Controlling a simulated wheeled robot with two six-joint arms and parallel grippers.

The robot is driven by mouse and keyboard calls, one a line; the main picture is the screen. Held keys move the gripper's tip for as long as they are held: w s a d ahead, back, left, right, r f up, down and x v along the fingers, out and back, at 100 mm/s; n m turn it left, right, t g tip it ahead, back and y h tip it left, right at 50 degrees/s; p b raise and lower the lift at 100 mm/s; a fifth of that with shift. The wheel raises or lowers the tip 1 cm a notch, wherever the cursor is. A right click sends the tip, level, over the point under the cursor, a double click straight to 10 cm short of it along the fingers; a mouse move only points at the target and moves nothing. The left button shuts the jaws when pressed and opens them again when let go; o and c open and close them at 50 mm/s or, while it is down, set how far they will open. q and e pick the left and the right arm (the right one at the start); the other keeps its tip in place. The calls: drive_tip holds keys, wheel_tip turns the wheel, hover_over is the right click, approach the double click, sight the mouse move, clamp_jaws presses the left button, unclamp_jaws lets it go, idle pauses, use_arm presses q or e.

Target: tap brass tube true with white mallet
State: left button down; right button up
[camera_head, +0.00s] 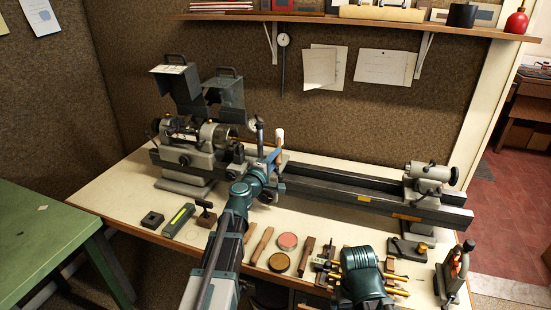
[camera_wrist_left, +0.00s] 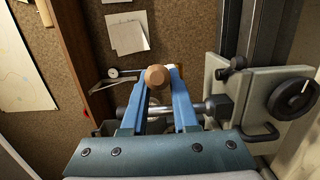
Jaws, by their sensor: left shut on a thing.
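My left gripper (camera_head: 272,158) is raised over the lathe bed, its blue fingers shut on the white mallet (camera_head: 279,138). The mallet's pale end stands upright above the fingers. In the left wrist view, the mallet's round wooden end (camera_wrist_left: 157,76) shows at the tips of the left gripper (camera_wrist_left: 165,88). The brass tube (camera_head: 232,133) seems to be the small yellowish piece at the lathe's chuck, left of the left gripper and apart from it. Most of it is hidden. My right wrist (camera_head: 362,272) is low over the bench front; its fingers are hidden.
The lathe (camera_head: 185,150) spans the bench, with a tailstock (camera_head: 428,178) at right. Wooden tools, round tins (camera_head: 287,241) and yellow-handled tools (camera_head: 398,285) lie along the front. A shelf (camera_head: 350,20) hangs above.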

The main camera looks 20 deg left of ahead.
use_arm(q)
drive_tip(key=shift+r+p, duration=0.8)
drive_tip(key=shift+p, duration=0.15)
use_arm(e)
drive_tip(key=shift+r, duration=0.75)
use_arm(q)
drive_tip(key=shift+d, duration=0.1)
drive_tip(key=s+d+r+p, duration=0.4)
drive_tip(key=s, duration=0.1)
drive_tip(key=shift+d, duration=0.35)
use_arm(e)
wheel_tip(320, 180, up, 4)
drive_tip(key=shift+c, duration=0.2)
